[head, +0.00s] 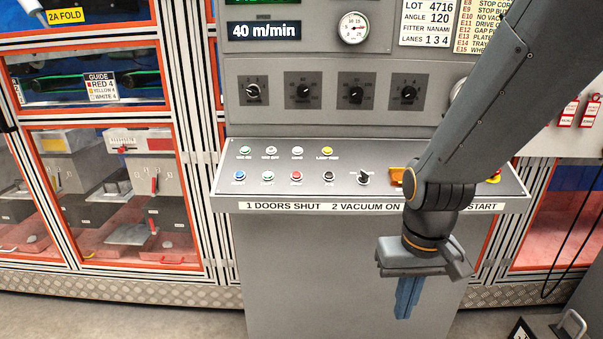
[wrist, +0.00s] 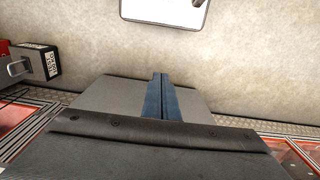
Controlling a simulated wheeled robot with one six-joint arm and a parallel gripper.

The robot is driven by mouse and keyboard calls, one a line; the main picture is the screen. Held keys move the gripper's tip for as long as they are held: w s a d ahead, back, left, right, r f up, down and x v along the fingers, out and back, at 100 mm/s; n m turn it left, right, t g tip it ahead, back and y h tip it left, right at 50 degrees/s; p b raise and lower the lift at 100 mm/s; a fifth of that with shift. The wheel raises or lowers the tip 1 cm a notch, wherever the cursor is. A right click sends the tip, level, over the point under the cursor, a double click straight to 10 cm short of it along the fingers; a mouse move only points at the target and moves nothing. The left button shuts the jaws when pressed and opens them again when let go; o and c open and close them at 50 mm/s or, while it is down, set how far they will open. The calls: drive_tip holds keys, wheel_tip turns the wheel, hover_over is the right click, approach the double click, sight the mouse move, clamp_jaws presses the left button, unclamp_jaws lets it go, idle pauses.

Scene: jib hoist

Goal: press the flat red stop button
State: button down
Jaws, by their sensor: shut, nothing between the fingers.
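The flat red button (head: 296,176) sits in the lower row of the sloped grey console panel (head: 225,183), between a green button (head: 267,176) and a black one (head: 328,176). A red knob (head: 494,177) on yellow shows at the panel's right end, partly hidden by my arm. My gripper (head: 405,308) hangs in front of the console, lower than the panel and right of the red button. Its blue fingers point down, are shut and hold nothing. The wrist view shows the closed fingers (wrist: 160,82) above the floor; the red button is not visible there.
An upper button row with a yellow button (head: 327,151) lies behind the red one. A selector switch (head: 364,177) and an orange part (head: 397,176) stand to the right. A labelled dark box (wrist: 36,62) is near the floor. The panel's left half is unobstructed.

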drive_tip(key=shift+w, duration=0.1)
drive_tip(key=n+t+y+p, duration=0.3)
drive_tip(key=n+t+p, duration=0.6)
drive_tip(key=n, duration=0.4)
approach(297, 175)
drive_tip(key=s+d, duration=0.2)
drive_tip(key=d, duration=0.4)
drive_tip(key=w+a+r+n+t+y+p, duration=0.2)
drive_tip(key=w+a+r+n+y, duration=0.1)
drive_tip(key=a+r+n, duration=0.2)
drive_tip(key=a, duration=0.2)
drive_tip(key=shift+a+r, duration=0.25)
drive_tip(key=shift+a, duration=0.15)
drive_tip(key=shift+w+f, duration=0.1)
drive_tip(key=shift+w+d+f+b, duration=0.1)
drive_tip(key=shift+w+f+b, duration=0.45)
drive_tip(key=shift+f+b, duration=0.6)
drive_tip(key=shift+w+a+f+b, duration=0.1)
drive_tip(key=shift+w+f+b, duration=0.6)
drive_tip(key=shift+f, duration=0.85)
drive_tip(key=shift+w+d+f+b, duration=0.1)
drive_tip(key=shift+w+f+b, duration=0.35)
drive_tip(key=shift+f+b, duration=0.75)
drive_tip(key=shift+f, duration=0.15)
